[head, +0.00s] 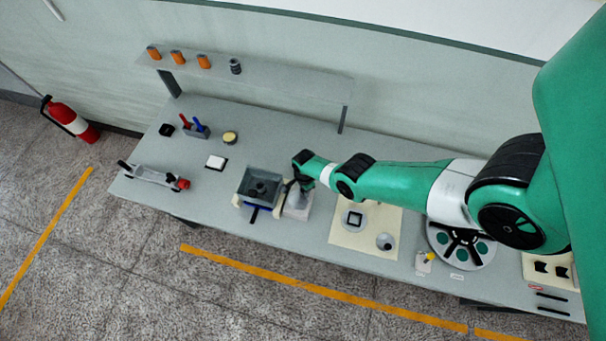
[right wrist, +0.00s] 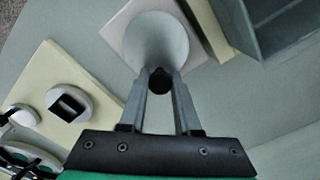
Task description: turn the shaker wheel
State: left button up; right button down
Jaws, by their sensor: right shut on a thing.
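My right gripper (head: 300,180) is over a pale cone-shaped piece (head: 296,199) on a whitish square plate (head: 298,213), just right of a grey open box (head: 246,181). In the right wrist view my right gripper (right wrist: 160,78) is shut on a small dark knob (right wrist: 160,84) at the narrow end of the pale cone (right wrist: 152,40). The box holds a dark round part (head: 259,188), and a blue bar shows at its front. I cannot tell for certain which part is the shaker wheel. My left gripper is not in view.
A cream mat (head: 344,242) with a square-topped piece and a small round piece lies to the right. A round fixture (head: 476,262) with green pads is farther right. A raised shelf (head: 270,80) runs along the back. The bench between box and white square (head: 216,162) is clear.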

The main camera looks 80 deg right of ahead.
jog(key=shift+s+m, duration=0.1)
jog(key=shift+m, duration=0.2)
jog(key=c, duration=0.6)
grip_release()
